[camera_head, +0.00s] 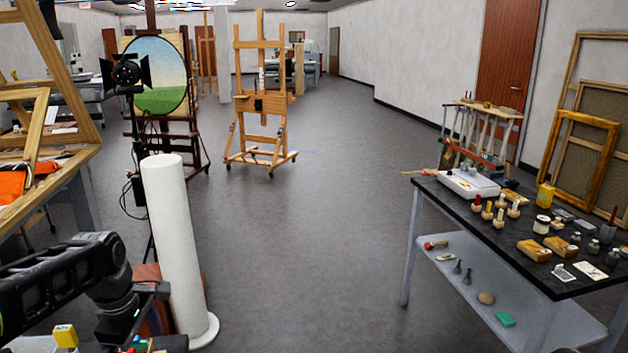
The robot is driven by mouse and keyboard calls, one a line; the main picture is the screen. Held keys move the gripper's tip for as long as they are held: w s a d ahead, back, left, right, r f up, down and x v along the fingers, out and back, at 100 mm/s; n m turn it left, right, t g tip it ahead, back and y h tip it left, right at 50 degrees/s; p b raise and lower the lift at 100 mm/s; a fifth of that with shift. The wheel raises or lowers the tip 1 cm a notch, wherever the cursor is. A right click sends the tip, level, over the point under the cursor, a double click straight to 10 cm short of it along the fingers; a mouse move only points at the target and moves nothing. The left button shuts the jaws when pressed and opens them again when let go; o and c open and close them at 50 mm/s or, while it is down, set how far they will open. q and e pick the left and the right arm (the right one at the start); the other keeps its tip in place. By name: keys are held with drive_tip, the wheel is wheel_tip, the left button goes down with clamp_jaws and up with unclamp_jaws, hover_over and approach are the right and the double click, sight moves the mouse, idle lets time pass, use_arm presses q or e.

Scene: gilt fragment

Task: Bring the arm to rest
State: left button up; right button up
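My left arm (62,282), black and jointed, comes in from the left edge at the lower left. It bends down at a rounded joint close to a white upright cylinder. The dark end of the arm is low in the picture, above small items on a surface there. I cannot make out its fingertips, or whether they are open or shut or hold anything. My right arm and gripper are not in view.
The white cylinder (175,240) stands just right of my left arm. A small yellow-topped block (65,336) is below the arm. A black-topped table (455,207) with jars and boxes stands right. An easel (262,95) stands further back. The middle floor is clear.

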use_arm(q)
drive_tip(key=w+d+f+m+t+h+p, duration=0.1)
drive_tip(key=w+d+f+m+t+p, duration=0.15)
drive_tip(key=w+d+f+m, duration=0.55)
drive_tip(key=s+d+f+m+h+p, duration=0.2)
drive_tip(key=s+d+f+m, duration=0.3)
drive_tip(key=d+f, duration=0.55)
drive_tip(key=s+d+f+m+g+p, duration=0.1)
drive_tip(key=s+d+f+p, duration=0.1)
drive_tip(key=s, duration=0.6)
drive_tip(key=s+d+f+m+g+p, duration=0.1)
drive_tip(key=s+d+f, duration=0.3)
drive_tip(key=s, duration=0.4)
drive_tip(key=s+d+f+m+g+p, duration=0.1)
drive_tip(key=s+d+f+g+p, duration=0.1)
drive_tip(key=s, duration=0.6)
drive_tip(key=d+f+p, duration=0.1)
drive_tip(key=d, duration=0.1)
drive_tip(key=shift+s+d+f+h, duration=0.15)
drive_tip(key=shift+d+f+h, duration=0.15)
drive_tip(key=shift+d+h, duration=0.1)
